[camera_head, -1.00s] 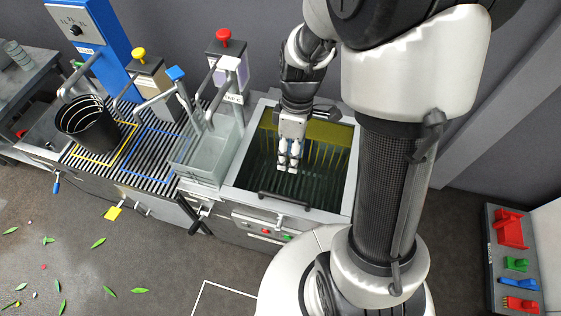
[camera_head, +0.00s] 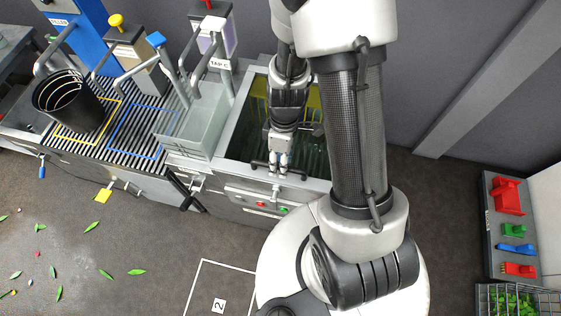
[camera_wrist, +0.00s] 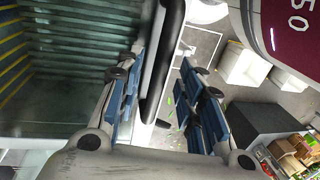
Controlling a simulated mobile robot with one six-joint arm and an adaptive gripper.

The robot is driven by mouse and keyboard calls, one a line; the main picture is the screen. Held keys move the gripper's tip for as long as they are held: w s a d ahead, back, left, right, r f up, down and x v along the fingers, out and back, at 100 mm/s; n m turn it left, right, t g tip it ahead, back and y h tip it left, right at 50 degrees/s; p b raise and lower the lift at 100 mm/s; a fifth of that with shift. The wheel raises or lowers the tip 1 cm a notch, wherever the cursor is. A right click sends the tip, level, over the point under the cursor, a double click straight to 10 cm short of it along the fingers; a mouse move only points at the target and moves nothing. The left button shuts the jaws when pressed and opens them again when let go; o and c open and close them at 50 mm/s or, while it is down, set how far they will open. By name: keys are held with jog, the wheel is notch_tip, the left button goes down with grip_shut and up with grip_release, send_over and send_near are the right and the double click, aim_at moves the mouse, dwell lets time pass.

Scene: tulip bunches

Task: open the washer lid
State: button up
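The washer lid (camera_head: 312,150) is a see-through panel lying over the washer tank, with slats showing below it. It looks closed. Its black bar handle (camera_head: 257,164) runs along the front edge. My gripper (camera_head: 278,170) points down at the middle of this handle and hides part of it. In the wrist view, the blue-padded fingers of my gripper (camera_wrist: 160,108) are spread apart. The black handle (camera_wrist: 166,60) shows between them, closer to the left finger. I cannot tell whether either finger touches it.
The washer's front panel (camera_head: 262,203) has red and green buttons. A clear basin (camera_head: 190,125) with taps stands to its left, then a slatted counter with a black bucket (camera_head: 68,100). Red, green and blue items lie on a shelf (camera_head: 495,245) at right. The floor in front is mostly open.

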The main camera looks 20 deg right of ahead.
jog(key=shift+c, duration=0.6)
grip_shut()
